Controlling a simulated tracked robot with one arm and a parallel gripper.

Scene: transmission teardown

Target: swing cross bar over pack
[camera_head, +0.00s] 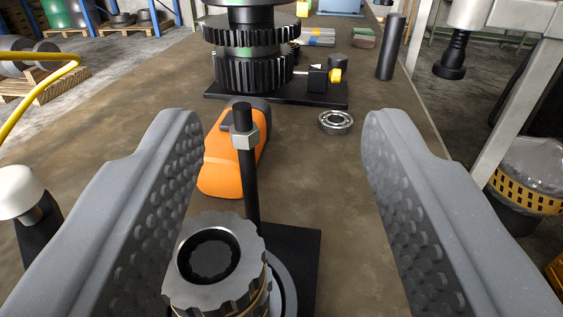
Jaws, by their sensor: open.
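A toothed metal pack (214,265) with a dark round bore stands on a black base plate (297,255) at the bottom centre. A black upright post (249,185) with a grey hex nut (245,139) near its top stands just behind the pack. I cannot make out a separate cross bar; no bar lies across the pack's visible top. My gripper (283,125) is open and empty, with one textured grey jaw on each side. The post and most of the pack show between the jaws; the left jaw is close to the pack in the picture.
An orange tool (222,165) lies behind the post. A bearing ring (335,121) lies on the workbench (350,190), to the right. A gear stack (253,72) stands on a black plate farther back, with a dark cylinder (391,47) to its right. Bare bench lies around the bearing.

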